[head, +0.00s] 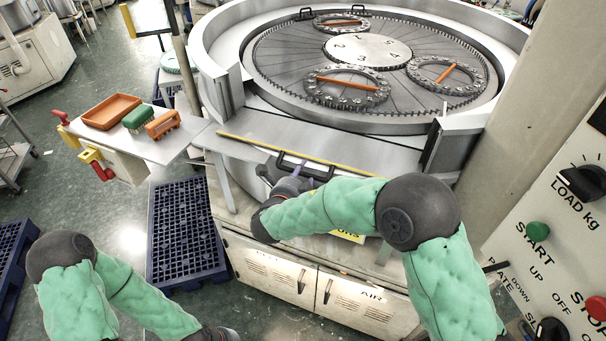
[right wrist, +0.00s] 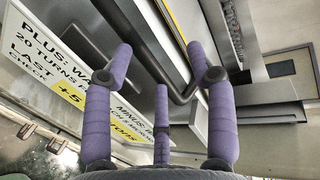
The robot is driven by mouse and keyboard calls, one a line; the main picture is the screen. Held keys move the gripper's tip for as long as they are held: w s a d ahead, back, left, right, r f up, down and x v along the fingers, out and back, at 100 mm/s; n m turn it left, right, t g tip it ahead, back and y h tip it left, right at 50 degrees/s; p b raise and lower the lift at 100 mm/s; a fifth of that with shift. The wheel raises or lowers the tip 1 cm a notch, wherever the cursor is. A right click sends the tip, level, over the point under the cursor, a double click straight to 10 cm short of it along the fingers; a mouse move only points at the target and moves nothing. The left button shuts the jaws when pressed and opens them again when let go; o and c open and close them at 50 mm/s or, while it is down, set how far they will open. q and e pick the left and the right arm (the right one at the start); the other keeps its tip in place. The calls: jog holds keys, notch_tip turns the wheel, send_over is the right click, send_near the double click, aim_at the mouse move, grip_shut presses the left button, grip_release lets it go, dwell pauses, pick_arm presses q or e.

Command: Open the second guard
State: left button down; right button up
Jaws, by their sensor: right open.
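The lapping machine (head: 230,28) has a raised round wall with a gap at its front. A flat grey guard panel (head: 350,147) with a yellow edge strip spans this gap. I cannot tell which guard it is. A black bar handle (head: 308,167) is at its front edge. My right gripper (head: 293,182) is at this handle, partly hidden by my arm. In the right wrist view its purple fingers (right wrist: 160,66) are spread, with the dark handle (right wrist: 150,60) passing between them, not gripped. My left arm is at the lower left; its gripper is out of view.
A side shelf (head: 178,146) holds an orange tray (head: 110,111) and brushes (head: 138,118). A dark pallet (head: 180,232) lies on the floor. A pillar (head: 535,110) and control panel (head: 560,215) stand close on the right. Signs (right wrist: 45,60) hang below the handle.

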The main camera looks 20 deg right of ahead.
aim_at(308, 164)
jog(key=shift+w+d, duration=0.35)
jog(key=shift+w, duration=0.05)
jog(key=shift+w+d, duration=0.15)
jog(key=shift+w, duration=0.15)
jog(key=shift+w+d+f, duration=0.1)
jog(key=shift+w+d, duration=0.3)
jog(key=shift+w, duration=0.2)
jog(key=shift+a, duration=0.1)
grip_shut()
